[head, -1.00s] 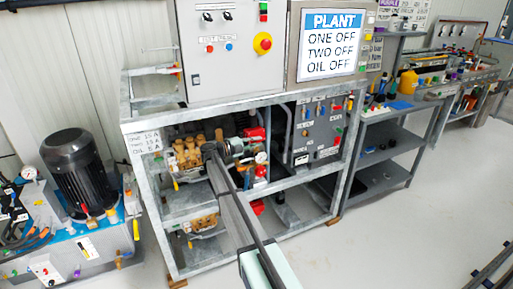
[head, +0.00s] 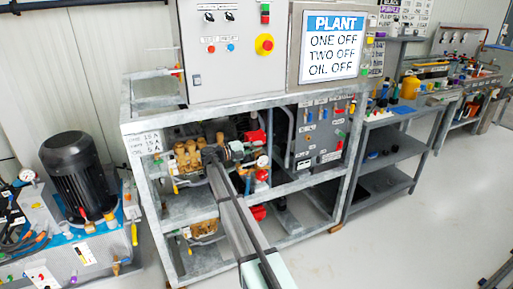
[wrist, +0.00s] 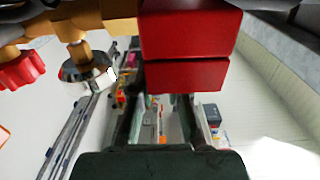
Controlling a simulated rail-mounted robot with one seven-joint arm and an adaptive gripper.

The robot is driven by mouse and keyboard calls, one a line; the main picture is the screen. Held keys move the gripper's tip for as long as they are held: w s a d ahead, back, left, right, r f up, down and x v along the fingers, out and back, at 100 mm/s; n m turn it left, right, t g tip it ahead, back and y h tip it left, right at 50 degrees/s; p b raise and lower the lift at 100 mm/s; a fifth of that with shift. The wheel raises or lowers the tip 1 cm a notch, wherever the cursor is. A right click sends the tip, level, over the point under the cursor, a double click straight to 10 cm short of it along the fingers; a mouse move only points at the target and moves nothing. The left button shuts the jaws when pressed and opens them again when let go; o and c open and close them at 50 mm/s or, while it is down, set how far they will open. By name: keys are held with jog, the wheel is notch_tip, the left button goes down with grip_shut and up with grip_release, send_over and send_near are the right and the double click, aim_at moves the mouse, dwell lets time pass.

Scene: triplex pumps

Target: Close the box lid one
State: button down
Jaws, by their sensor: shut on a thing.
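A red box (wrist: 188,38) fills the top middle of the wrist view, with a narrower red part (wrist: 187,76) just below it across a dark seam. I cannot tell which part is the lid. My gripper (wrist: 160,105) has its two dark fingers reaching up to the lower red part, shut on it. The contact itself is partly hidden. In the head view my gripper (head: 213,156) is at the upper bay of the pump frame, in front of brass pump parts. A red box (head: 255,138) shows just right of it, and a second red box (head: 257,212) is on the shelf below.
Brass fittings, a silver cap (wrist: 88,68) and a red knob (wrist: 20,70) are close on the left in the wrist view. The galvanised frame (head: 150,190) surrounds the pumps. A pressure gauge (head: 263,161) stands close to the upper red box. The floor in front is clear.

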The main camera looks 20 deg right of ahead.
jog(key=c, duration=1.1)
grip_release()
jog(key=shift+d, duration=0.1)
jog(key=shift+c, duration=0.2)
jog(key=a, duration=1.2)
